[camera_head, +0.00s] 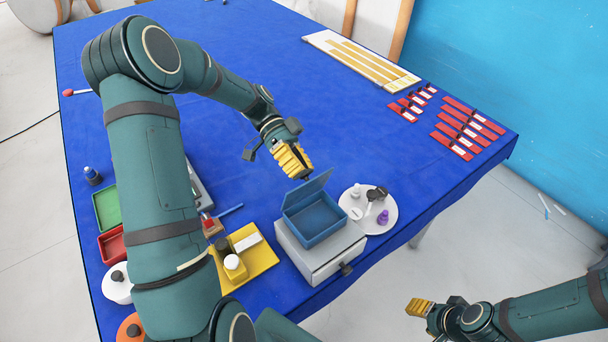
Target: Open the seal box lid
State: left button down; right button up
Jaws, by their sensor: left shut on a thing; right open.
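The blue seal box (316,224) sits on a white drawer unit near the table's front edge. Its lid (312,190) is tilted up along the far side, and the box's inside shows. My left gripper (305,176), with yellow finger pads, is at the lid's raised upper edge and shut on it; the exact contact is partly hidden by the fingers. My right gripper (410,306) is open and empty, low at the right, off the table's front edge.
The white drawer unit (326,262) has a dark knob in front. A round white plate (380,220) with small items stands close right of the box. A yellow tray (262,262) with bottles is at its left. Red-marked strips (470,128) lie far right.

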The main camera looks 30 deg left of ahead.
pick_arm(q)
jog(key=shift+w+a+f, duration=0.15)
jog(key=shift+a+f, duration=0.25)
jog(key=shift+a, duration=0.3)
pick_arm(e)
jog(key=shift+w+a+f, duration=0.15)
jog(key=shift+a+f, duration=0.15)
jog(key=shift+f, duration=0.05)
pick_arm(q)
jog(key=c, duration=0.9)
grip_release()
jog(key=shift+o, duration=0.5)
jog(key=shift+w, duration=0.1)
jog(key=shift+r, duration=0.15)
jog(key=v, duration=1.2)
